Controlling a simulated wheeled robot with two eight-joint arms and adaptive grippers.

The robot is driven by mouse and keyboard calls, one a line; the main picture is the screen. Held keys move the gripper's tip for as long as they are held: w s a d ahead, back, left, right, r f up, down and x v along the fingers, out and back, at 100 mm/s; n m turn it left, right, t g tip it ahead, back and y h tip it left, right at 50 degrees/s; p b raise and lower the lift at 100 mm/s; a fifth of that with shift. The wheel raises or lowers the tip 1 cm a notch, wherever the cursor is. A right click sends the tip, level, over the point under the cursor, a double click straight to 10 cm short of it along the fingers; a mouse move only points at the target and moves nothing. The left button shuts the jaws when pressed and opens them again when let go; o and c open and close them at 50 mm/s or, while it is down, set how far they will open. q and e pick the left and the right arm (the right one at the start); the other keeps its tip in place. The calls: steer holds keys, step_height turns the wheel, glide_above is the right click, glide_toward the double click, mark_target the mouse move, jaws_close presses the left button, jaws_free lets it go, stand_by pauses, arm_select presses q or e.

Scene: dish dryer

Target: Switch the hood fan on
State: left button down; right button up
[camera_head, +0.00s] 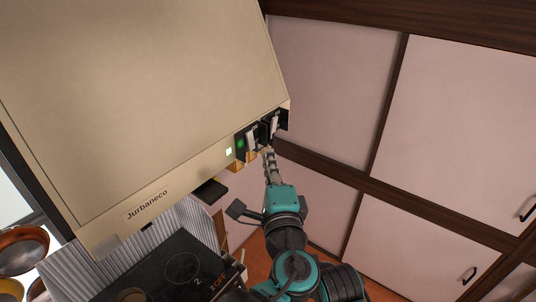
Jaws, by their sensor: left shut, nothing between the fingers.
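The beige hood (150,90) fills the upper left of the head view, with the label "Jurbaneco" on its front strip. At the right end of that strip sit two black-framed switches with pale levers, one (252,140) beside a lit green light (240,144) and one (275,124) nearer the corner. A small white light (228,152) glows left of them. My left gripper (268,152) is shut and empty, its fingertips just below the switches. I cannot tell whether they touch a switch. My right gripper is not in view.
A black cooktop (165,270) lies below the hood at the lower left, with copper pans (22,250) hanging at the left edge. Pale cabinet doors (455,110) with dark wood frames fill the right side. A dark object (210,191) shows under the hood.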

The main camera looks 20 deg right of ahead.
arm_select(q)
steer(key=s, duration=0.5)
steer(key=shift+a+r, duration=0.15)
steer(key=shift+r, duration=0.2)
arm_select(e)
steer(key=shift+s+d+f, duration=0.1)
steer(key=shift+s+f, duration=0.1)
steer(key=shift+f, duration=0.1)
arm_select(q)
steer(key=shift+s+b, duration=0.1)
steer(key=shift+b, duration=0.2)
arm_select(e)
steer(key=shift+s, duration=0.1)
